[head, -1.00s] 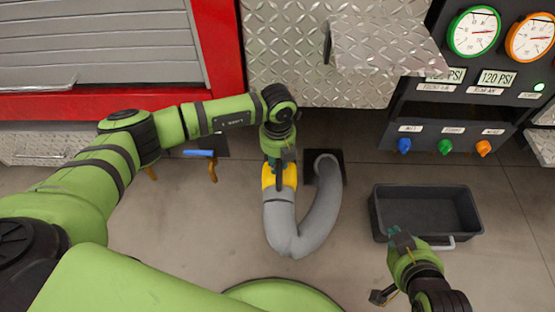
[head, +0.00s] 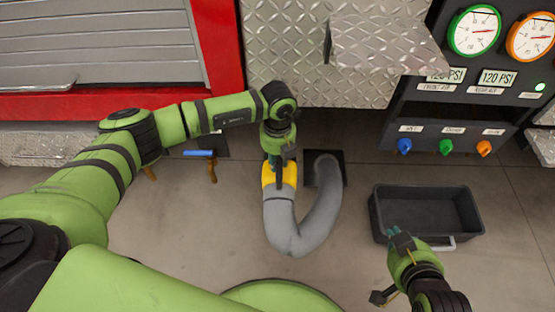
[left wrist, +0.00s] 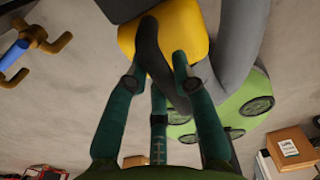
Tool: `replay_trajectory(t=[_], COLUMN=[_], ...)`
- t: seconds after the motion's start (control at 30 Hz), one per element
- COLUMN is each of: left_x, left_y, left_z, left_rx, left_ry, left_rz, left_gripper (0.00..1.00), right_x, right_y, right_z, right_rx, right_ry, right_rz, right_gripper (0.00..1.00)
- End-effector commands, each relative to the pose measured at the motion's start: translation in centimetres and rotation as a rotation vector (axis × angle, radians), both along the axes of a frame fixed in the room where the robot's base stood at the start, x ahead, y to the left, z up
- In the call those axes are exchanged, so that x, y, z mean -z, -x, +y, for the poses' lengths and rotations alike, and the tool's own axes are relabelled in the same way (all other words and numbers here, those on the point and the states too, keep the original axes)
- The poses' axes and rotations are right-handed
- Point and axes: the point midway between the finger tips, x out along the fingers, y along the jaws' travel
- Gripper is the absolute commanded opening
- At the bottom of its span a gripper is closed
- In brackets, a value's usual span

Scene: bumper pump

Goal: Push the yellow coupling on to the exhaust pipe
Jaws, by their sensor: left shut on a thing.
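The yellow coupling (head: 288,176) sits on the near end of a curved grey hose (head: 284,225). My left gripper (head: 279,160) is shut on the coupling's dark handle, just below the bumper. In the left wrist view the fingers (left wrist: 160,88) close around the dark handle (left wrist: 152,48) across the yellow coupling (left wrist: 183,32). The exhaust pipe cannot be made out; the arm and bumper cover the space past the coupling. My right gripper (head: 400,240) is at the lower right, by the front of the black bin, apart from the coupling; its finger gap is too small to judge.
The diamond-plate bumper (head: 290,60) overhangs the work spot. A black bin (head: 425,212) stands on the floor at right, under a panel with gauges and knobs (head: 445,146). The hose's other end meets a dark floor plate (head: 339,165). A blue-handled thing (head: 200,153) is at left.

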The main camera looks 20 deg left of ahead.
Motion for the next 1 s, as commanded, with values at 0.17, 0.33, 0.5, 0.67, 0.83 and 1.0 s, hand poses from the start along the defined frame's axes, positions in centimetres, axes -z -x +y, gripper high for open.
replay_trajectory(t=[0.17, 0.33, 0.5, 0.67, 0.83, 1.0], left_x=[-0.2, -0.2, -0.2, 0.1, -1.2, -4.5], left_y=[-0.4, -0.5, -0.4, -0.3, -0.4, -0.5], left_z=[0.0, 0.1, 0.1, 0.1, 0.1, 0.1], left_rx=[0.000, -0.001, -0.001, 0.000, 0.000, 0.001], left_ry=[0.002, 0.002, 0.001, -0.002, 0.000, 0.001], left_rz=[-0.005, -0.007, -0.004, 0.002, -0.003, -0.007], left_gripper=[0.00, 0.46, 0.53, 0.53, 0.53, 0.53], right_x=[0.2, 0.2, 0.2, 0.2, 0.2, 0.2], right_y=[0.0, 0.0, 0.0, 0.0, 0.0, 0.0], right_z=[0.0, 0.0, 0.0, 0.0, 0.0, 0.0], right_rx=[0.000, 0.000, 0.000, 0.000, 0.000, 0.000], right_ry=[0.000, 0.000, 0.000, 0.000, 0.000, 0.000], right_rz=[0.001, 0.001, 0.001, 0.001, 0.000, 0.000], right_gripper=[0.00, 0.00, 0.00, 0.00, 0.00, 0.00])
